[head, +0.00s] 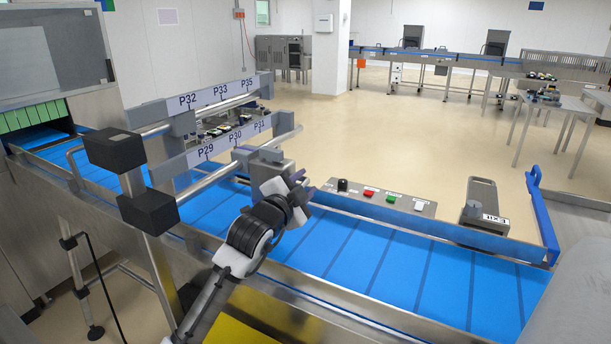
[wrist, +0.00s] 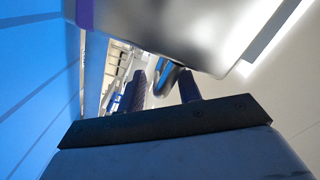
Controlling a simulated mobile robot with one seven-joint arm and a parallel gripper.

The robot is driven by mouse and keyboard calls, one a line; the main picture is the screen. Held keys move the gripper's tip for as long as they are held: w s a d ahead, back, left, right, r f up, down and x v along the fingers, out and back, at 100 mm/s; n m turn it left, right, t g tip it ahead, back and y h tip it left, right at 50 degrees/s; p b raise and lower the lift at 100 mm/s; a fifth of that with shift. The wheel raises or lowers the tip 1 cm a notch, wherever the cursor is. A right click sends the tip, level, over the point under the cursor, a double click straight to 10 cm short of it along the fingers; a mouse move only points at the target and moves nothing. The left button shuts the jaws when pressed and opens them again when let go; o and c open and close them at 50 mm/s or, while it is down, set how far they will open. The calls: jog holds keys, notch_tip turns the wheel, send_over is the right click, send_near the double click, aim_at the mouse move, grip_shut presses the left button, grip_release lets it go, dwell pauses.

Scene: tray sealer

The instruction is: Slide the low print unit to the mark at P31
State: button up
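The low print unit (head: 264,168) is a grey block on the lower round rail, below the label plate (head: 222,144) marked P29, P30 and P31. It sits around the P30 to P31 stretch; its exact alignment with the P31 mark cannot be told. My gripper (head: 289,194) is at the unit's near right side. In the wrist view, the unit's grey body (wrist: 175,28) fills the top. I see no clear contact on both sides, and my wrist hides part of the unit.
The upper plate (head: 220,92) carries P32, P33 and P35. Two black boxes (head: 150,211) stand left of the rails. A blue conveyor (head: 380,262) runs beneath. A button panel (head: 378,198) and a grey device (head: 484,203) lie along its far edge.

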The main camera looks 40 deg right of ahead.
jog(key=shift+w+d, duration=0.3)
jog(key=shift+d, duration=0.3)
jog(key=shift+f, duration=0.1)
grip_shut()
jog(key=shift+s, duration=0.1)
jog(key=shift+d+f, duration=0.1)
